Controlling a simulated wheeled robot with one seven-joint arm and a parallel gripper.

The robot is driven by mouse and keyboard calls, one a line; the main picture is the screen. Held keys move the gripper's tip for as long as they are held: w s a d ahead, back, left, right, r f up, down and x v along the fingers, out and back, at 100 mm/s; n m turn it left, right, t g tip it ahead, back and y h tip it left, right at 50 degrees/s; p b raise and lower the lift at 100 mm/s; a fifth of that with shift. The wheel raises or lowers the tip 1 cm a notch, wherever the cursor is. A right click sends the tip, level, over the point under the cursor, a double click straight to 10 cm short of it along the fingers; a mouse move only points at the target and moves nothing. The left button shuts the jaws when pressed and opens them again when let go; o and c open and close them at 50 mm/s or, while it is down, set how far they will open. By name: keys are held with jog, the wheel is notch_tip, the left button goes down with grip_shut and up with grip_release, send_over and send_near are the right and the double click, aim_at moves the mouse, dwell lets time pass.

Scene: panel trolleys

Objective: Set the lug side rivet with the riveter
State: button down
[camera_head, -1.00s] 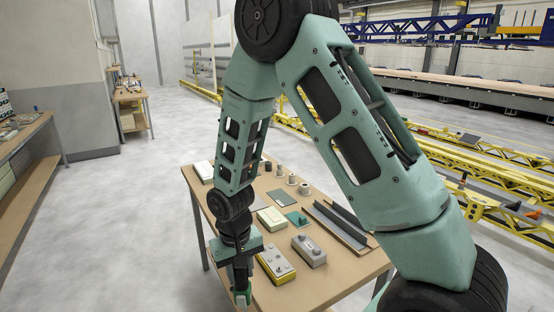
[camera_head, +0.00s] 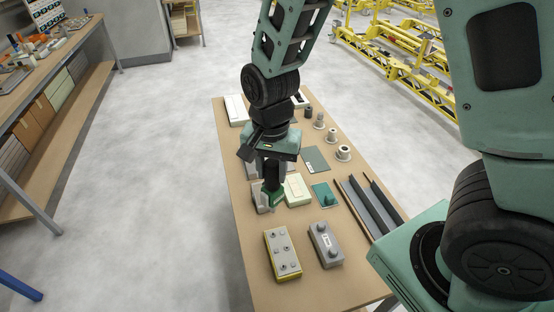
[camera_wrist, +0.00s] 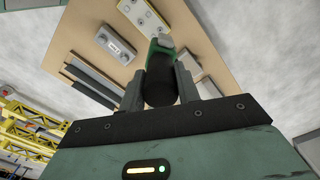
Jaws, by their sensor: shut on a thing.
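My gripper (camera_head: 271,188) is shut on a green and dark tool, which looks like the riveter (camera_head: 272,197). The wrist view shows the tool (camera_wrist: 160,68) between both fingers, with its green end pointing away. My gripper is over the left side of the table, apart from the blocks. A grey plate on a yellow base (camera_head: 282,253) with several small studs lies near the front edge; it also shows in the wrist view (camera_wrist: 146,15). A grey block with two round knobs (camera_head: 324,245) lies right of it. I cannot tell which stud is the lug side rivet.
The wooden table (camera_head: 240,215) also holds a pale green box (camera_head: 297,190), a green plate with a raised part (camera_head: 324,196), dark rails (camera_head: 372,208) and several round pieces. A shelved bench (camera_head: 60,120) stands left. The floor between is clear.

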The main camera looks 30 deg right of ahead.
aim_at(272, 203)
jog(key=shift+s+a+r, duration=0.1)
jog(key=shift+f, duration=0.2)
notch_tip(272, 203, down, 8)
jog(key=b, duration=0.5)
jog(key=shift+f+b, duration=0.15)
jog(key=shift+b, duration=0.15)
jog(key=shift+f, duration=0.25)
jog(key=shift+p, duration=0.4)
dwell(1.5)
jog(key=shift+s+f+b, duration=0.1)
jog(key=shift+f+b, duration=0.75)
jog(key=shift+f, duration=0.35)
dwell(1.7)
